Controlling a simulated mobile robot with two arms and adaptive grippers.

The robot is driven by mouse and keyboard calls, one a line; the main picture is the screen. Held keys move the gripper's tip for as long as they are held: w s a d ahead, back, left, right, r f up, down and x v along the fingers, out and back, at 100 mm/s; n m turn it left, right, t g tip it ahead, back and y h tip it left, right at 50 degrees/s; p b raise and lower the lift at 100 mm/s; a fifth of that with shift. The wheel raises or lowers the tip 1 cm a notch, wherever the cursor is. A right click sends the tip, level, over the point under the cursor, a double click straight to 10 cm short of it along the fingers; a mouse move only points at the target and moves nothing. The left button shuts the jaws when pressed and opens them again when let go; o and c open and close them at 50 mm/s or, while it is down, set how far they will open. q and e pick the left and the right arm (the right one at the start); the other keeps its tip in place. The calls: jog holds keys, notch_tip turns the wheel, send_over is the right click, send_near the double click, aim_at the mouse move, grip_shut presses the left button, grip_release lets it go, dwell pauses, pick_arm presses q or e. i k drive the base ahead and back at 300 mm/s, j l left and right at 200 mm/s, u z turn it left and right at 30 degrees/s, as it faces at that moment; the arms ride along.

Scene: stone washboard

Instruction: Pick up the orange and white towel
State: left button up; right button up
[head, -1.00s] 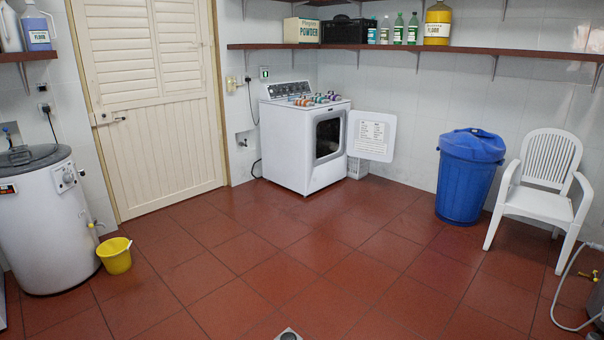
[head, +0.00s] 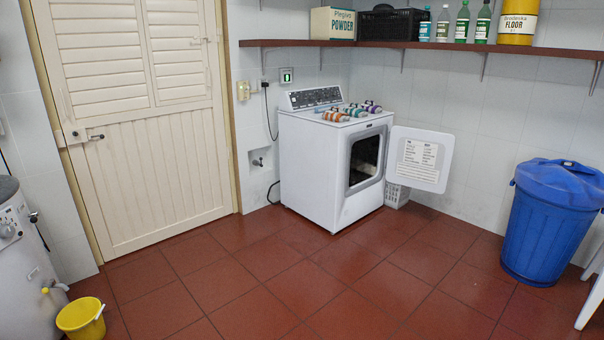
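Several small rolled striped towels lie in a row on top of the white dryer (head: 310,160) against the back wall. The orange and white towel (head: 335,116) appears to be at the left, front end of the row. Teal and purple striped rolls lie beside it to the right. The towels are small at this distance, so their exact edges are hard to tell. The dryer's door (head: 419,160) hangs open to the right. Neither of my grippers is in view.
A blue lidded bin (head: 548,225) stands at the right, with part of a white chair (head: 592,290) at the edge. A yellow bucket (head: 82,317) and a white tank (head: 22,265) are at the lower left. The red tiled floor (head: 300,290) before the dryer is clear.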

aim_at(335, 115)
jog(key=i, duration=2.3)
